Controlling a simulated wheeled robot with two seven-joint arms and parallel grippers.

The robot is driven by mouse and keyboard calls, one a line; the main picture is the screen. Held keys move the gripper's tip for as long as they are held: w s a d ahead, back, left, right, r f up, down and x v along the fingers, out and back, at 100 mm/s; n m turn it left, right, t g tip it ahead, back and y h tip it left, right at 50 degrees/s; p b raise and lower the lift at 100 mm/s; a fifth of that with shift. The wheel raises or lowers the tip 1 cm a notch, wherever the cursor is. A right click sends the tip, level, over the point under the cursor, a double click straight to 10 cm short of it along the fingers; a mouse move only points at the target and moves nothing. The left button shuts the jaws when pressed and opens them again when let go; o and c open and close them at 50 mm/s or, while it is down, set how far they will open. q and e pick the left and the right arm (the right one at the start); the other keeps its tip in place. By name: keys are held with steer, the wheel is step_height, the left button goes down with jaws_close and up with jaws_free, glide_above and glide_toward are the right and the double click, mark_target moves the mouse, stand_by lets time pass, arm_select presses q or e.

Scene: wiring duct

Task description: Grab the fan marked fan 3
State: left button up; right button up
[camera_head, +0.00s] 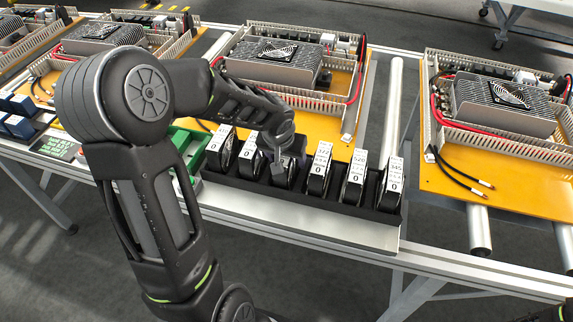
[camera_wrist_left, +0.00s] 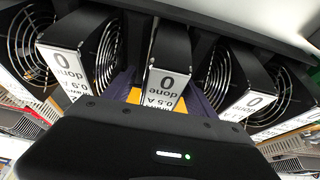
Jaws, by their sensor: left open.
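A black rack (camera_head: 300,196) holds a row of black fans with white labels, standing on edge. My left gripper (camera_head: 288,160) is down at the third fan from the left (camera_head: 280,181) and hides much of it. In the left wrist view this gripper (camera_wrist_left: 160,95) is open, one finger on each side of the middle fan (camera_wrist_left: 168,60), whose label reads "0 done 0.5 A". Firm contact cannot be told. A neighbouring fan (camera_wrist_left: 62,62) stands to its left, another (camera_wrist_left: 250,98) to its right. No "fan 3" marking is legible. My right gripper is out of view.
Yellow boards with grey finned units (camera_head: 275,62) stand behind the rack and to its right (camera_head: 500,105). A green tray (camera_head: 185,142) and blue boxes (camera_head: 20,125) lie left. Black cables (camera_head: 460,172) lie on the right board. Neighbouring fans stand close to the gripper.

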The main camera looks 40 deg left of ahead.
arm_select(q)
steer(key=shift+f+b, duration=0.2)
steer(key=shift+b, duration=0.15)
steer(key=shift+c, duration=0.5)
jaws_close()
stand_by(0.6)
